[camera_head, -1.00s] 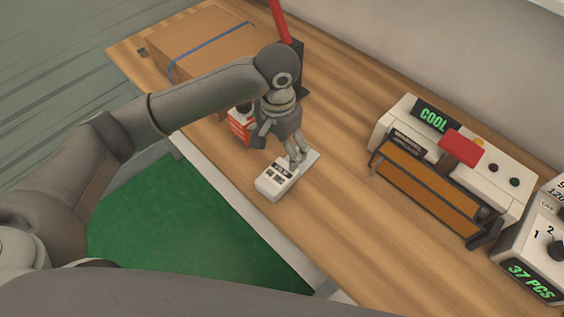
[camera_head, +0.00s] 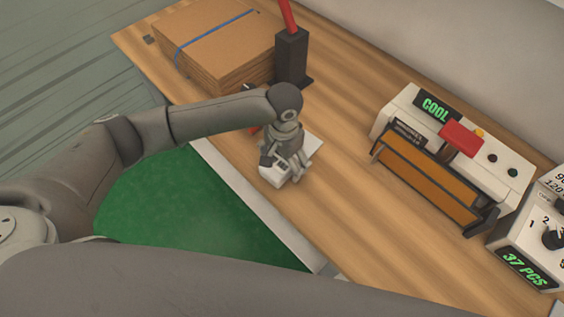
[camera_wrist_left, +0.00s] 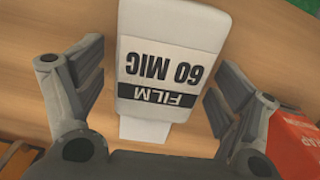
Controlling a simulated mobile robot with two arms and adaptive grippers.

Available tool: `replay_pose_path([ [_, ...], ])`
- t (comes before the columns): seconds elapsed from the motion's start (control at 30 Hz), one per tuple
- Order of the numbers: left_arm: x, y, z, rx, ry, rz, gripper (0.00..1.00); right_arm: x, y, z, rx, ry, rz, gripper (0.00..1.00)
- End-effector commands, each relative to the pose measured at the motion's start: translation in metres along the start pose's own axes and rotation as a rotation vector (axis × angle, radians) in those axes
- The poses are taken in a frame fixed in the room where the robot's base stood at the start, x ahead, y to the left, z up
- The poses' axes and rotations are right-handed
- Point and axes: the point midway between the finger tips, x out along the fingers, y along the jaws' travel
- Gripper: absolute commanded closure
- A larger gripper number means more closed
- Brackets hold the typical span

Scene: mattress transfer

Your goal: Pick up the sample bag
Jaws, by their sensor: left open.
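The sample bag (camera_head: 271,175) is a white piece with a black-and-white label on the wooden bench near its front edge. In the left wrist view, the bag (camera_wrist_left: 165,60) reads "FILM 60 MIC", upside down. My left gripper (camera_head: 290,170) is above it and hides much of it in the head view. In the wrist view, the open fingers of my left gripper (camera_wrist_left: 155,95) stand on both sides of the bag, with a gap on each side. My right gripper is not in view.
A red box (camera_wrist_left: 298,140) lies close beside the right finger in the wrist view. Brown cardboard (camera_head: 215,40) with a blue strap and a dark stand (camera_head: 292,58) are behind. A sealer (camera_head: 440,160) and a counter unit (camera_head: 530,250) stand right. The bench between is clear.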

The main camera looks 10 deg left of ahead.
Motion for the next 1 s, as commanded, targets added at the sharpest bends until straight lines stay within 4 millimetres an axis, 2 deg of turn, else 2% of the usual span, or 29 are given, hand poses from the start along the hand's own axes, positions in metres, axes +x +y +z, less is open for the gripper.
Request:
replay_pose_path([
  [0.07, 0.0, 0.0, 0.0, 0.0, 0.0, 0.0, 0.15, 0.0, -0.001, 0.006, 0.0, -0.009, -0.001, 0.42],
  [0.23, 0.0, 0.0, 0.0, 0.0, 0.0, 0.0, 0.37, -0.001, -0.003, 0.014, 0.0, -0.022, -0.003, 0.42],
  [0.4, -0.001, 0.0, 0.0, 0.0, 0.0, 0.0, 0.59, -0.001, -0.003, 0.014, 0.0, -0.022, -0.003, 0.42],
  [0.47, -0.001, 0.0, 0.0, 0.0, 0.0, 0.0, 0.65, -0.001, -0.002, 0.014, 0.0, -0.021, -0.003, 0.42],
  [0.77, -0.003, 0.0, 0.0, 0.0, 0.001, 0.0, 0.65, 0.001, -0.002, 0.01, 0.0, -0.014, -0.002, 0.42],
  [0.87, -0.009, 0.0, -0.001, 0.001, 0.002, 0.001, 0.65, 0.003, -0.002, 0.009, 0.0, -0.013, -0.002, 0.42],
  [1.0, -0.026, 0.0, -0.002, 0.002, 0.005, 0.0, 0.65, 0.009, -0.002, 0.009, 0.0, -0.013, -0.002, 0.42],
])
